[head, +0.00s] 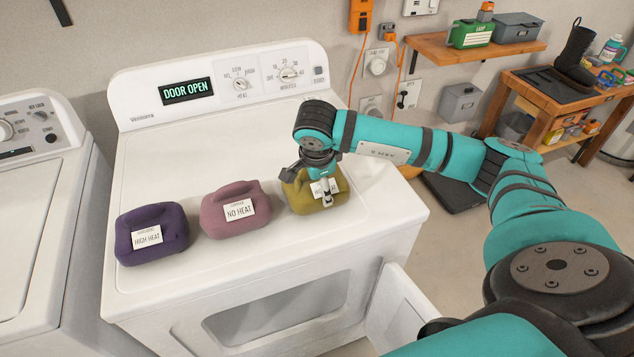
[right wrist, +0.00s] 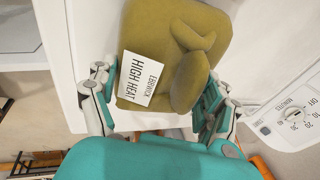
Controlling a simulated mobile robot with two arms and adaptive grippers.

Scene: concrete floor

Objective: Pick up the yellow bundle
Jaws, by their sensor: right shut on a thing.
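The yellow bundle (head: 302,200) is at the right end of a row of bundles on the white dryer's top (head: 185,250). My right gripper (head: 309,184) comes down over it from above and is shut on it. In the right wrist view the yellow bundle (right wrist: 152,30) sits between the two fingers, and its white tag reads HIGH HEAT. In the head view the gripper covers part of that tag. Whether the bundle is clear of the dryer top is hard to tell. My left gripper is not in view.
A pink bundle (head: 222,213) tagged NO HEAT and a purple bundle (head: 150,235) tagged HIGH HEAT stand to the left. The dryer display (head: 187,91) reads DOOR OPEN, and its door (head: 395,315) hangs open at the front right. A workbench (head: 560,95) stands farther right.

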